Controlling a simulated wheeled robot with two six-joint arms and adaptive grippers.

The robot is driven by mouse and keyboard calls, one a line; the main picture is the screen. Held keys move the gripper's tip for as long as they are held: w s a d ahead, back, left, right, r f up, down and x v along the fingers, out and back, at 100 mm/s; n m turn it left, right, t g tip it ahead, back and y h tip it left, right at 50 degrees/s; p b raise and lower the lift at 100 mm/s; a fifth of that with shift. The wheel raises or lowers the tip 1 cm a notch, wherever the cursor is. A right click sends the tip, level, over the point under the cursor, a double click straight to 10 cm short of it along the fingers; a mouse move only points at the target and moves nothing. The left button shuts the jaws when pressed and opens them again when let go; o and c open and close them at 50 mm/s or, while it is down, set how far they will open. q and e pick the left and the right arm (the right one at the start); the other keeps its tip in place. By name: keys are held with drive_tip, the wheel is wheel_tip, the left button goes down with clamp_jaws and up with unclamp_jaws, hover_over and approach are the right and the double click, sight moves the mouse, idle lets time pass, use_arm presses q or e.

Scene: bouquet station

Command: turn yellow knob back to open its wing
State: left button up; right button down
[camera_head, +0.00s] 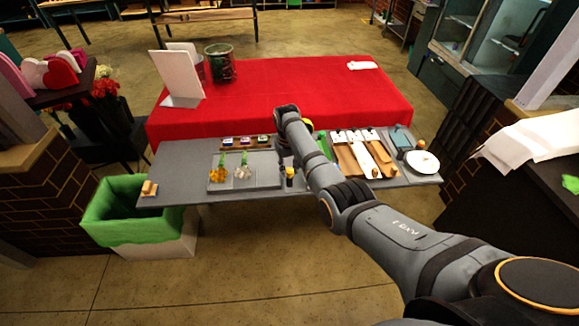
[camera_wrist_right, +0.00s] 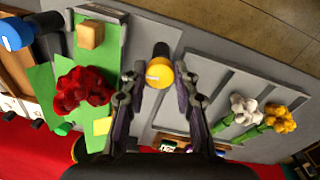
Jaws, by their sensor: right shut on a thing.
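The yellow knob (camera_wrist_right: 159,73) has a dark stem and sits between the two fingers of my right gripper (camera_wrist_right: 158,92) in the right wrist view. The fingers are shut on it, one on each side. In the head view, the yellow knob (camera_head: 290,171) shows at the table's near side, below my right arm. A green sheet or wing (camera_wrist_right: 112,50) lies to the left of the knob in the wrist view, with a red flower (camera_wrist_right: 82,90) on it. In the head view my arm hides most of this. My left gripper is not in view.
White and yellow flowers (camera_wrist_right: 262,114) lie on a grey tray to the right. A green-lined bin (camera_head: 135,212) stands left of the table.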

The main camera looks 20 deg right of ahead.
drive_tip(key=n+p, duration=0.2)
drive_tip(key=n, duration=0.1)
drive_tip(key=shift+r+n, duration=0.2)
drive_tip(key=shift+n, duration=0.1)
drive_tip(key=n+p, duration=0.2)
drive_tip(key=n, duration=0.2)
drive_tip(key=shift+d+n, duration=0.1)
drive_tip(key=shift+n, duration=0.2)
drive_tip(key=n+p, duration=0.1)
drive_tip(key=n, duration=0.3)
drive_tip(key=shift+w+f+n, duration=0.1)
drive_tip(key=shift+n, duration=2)
drive_tip(key=c, duration=1)
unclamp_jaws()
